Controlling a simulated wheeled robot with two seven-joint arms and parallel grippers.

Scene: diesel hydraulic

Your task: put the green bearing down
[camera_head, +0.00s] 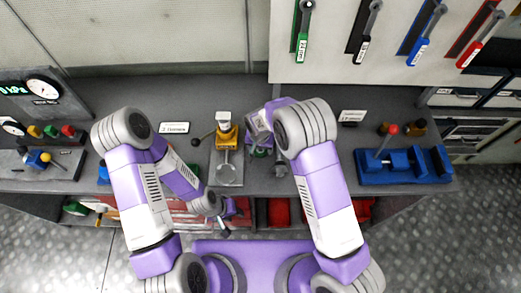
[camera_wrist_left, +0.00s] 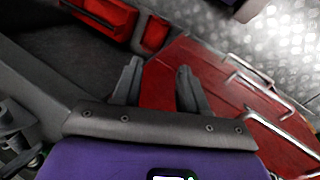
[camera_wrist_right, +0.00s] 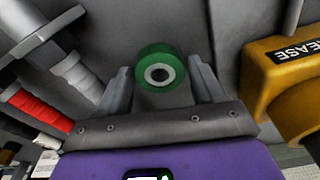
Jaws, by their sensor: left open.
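The green bearing (camera_wrist_right: 148,58), a green ring with a pale, dark-centred hub, is between the fingertips of my right gripper (camera_wrist_right: 159,72) in the right wrist view, with a finger against each side. In the head view, my right gripper (camera_head: 261,148) is over the workbench, just right of the yellow device; a little green shows there, mostly hidden by the arm. My left gripper (camera_wrist_left: 158,66) is open and empty, with red drawers below it. In the head view, my left gripper (camera_head: 229,212) is in front of the bench's front edge.
A yellow device (camera_head: 227,133), marked with grease lettering in the right wrist view (camera_wrist_right: 285,85), stands close beside my right gripper. Grey, red and white cylindrical parts (camera_wrist_right: 35,103) lie on its other side. A blue vise-like fixture (camera_head: 405,167) is at the bench's right.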

